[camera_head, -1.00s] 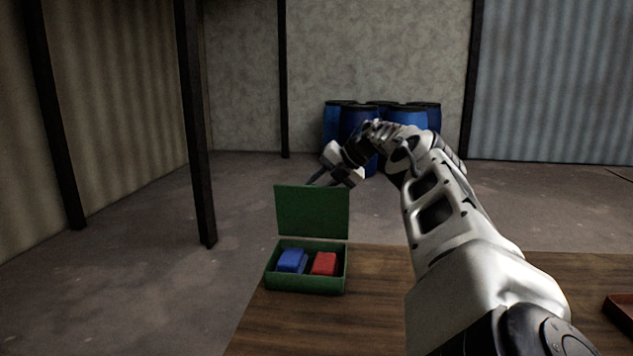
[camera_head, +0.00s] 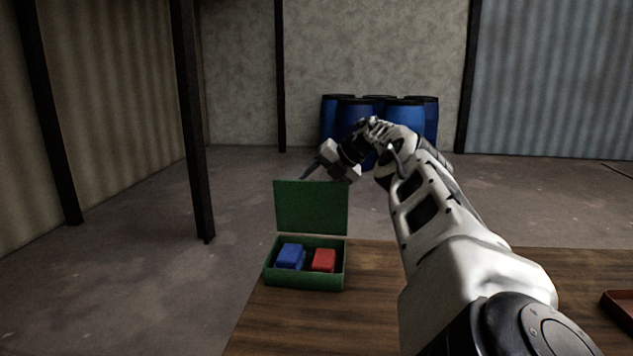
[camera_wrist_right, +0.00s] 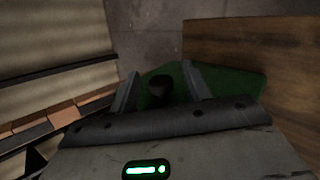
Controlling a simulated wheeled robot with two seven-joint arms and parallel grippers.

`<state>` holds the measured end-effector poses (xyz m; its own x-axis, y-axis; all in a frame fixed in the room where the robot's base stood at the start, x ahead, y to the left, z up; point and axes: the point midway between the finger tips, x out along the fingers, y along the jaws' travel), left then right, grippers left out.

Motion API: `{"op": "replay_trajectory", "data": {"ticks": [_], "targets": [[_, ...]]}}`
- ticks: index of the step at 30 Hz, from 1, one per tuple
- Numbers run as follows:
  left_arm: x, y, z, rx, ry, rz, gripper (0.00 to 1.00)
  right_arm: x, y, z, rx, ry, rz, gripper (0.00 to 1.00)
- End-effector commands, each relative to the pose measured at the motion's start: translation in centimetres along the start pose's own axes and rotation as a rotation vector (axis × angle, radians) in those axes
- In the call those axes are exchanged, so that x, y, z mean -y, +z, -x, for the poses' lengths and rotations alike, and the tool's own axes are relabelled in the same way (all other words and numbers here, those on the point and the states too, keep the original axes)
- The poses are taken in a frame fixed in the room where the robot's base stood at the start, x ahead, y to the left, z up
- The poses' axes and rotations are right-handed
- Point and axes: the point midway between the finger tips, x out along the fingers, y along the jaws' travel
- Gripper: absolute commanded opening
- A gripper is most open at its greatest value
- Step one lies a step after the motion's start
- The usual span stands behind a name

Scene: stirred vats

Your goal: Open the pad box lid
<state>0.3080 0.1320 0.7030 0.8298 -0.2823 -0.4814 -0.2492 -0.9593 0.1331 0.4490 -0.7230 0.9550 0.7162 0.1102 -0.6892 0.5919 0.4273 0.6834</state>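The green pad box (camera_head: 306,282) stands on the table's left end with its lid (camera_head: 310,208) raised about upright at its back edge. A blue pad (camera_head: 290,257) and a red pad (camera_head: 323,260) lie inside. My right gripper (camera_head: 312,172) is just above and behind the lid's top edge, its fingers partly hidden. In the right wrist view the fingers of the right gripper (camera_wrist_right: 160,88) stand apart around a dark knob (camera_wrist_right: 160,84) over the green lid (camera_wrist_right: 225,82), with gaps beside the knob. My left gripper is not in view.
The brown wooden table (camera_head: 370,290) is bare right of the box, partly hidden by my right arm. A reddish tray (camera_head: 618,306) sits at the right edge. Several blue barrels (camera_head: 405,118) stand at the back wall. A dark post (camera_head: 195,140) rises on the left.

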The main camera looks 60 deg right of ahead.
Motion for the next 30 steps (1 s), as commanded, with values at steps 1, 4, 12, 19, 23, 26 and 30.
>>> {"op": "replay_trajectory", "data": {"ticks": [1, 4, 12, 19, 23, 26, 30], "targets": [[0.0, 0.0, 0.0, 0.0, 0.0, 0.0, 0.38, 0.1, 0.0, 0.1, 0.001, 0.0, -0.002, 0.48], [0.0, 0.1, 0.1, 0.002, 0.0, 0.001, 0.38, 0.0, 0.1, 0.2, 0.002, 0.001, -0.003, 0.48], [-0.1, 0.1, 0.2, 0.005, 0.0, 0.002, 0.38, -0.3, 0.2, 1.8, 0.004, 0.008, -0.003, 0.48], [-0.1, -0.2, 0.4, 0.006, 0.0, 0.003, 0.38, -0.4, 0.2, 4.1, 0.005, 0.011, -0.003, 0.48], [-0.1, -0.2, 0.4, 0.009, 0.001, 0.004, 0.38, -0.3, 0.1, 5.5, 0.004, 0.011, -0.002, 0.48], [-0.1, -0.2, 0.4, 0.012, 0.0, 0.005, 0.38, -0.3, 0.1, 6.6, 0.004, 0.009, -0.002, 0.48], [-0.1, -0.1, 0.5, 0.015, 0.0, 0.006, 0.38, -0.3, 0.1, 8.1, 0.003, 0.009, -0.001, 0.48]]}}
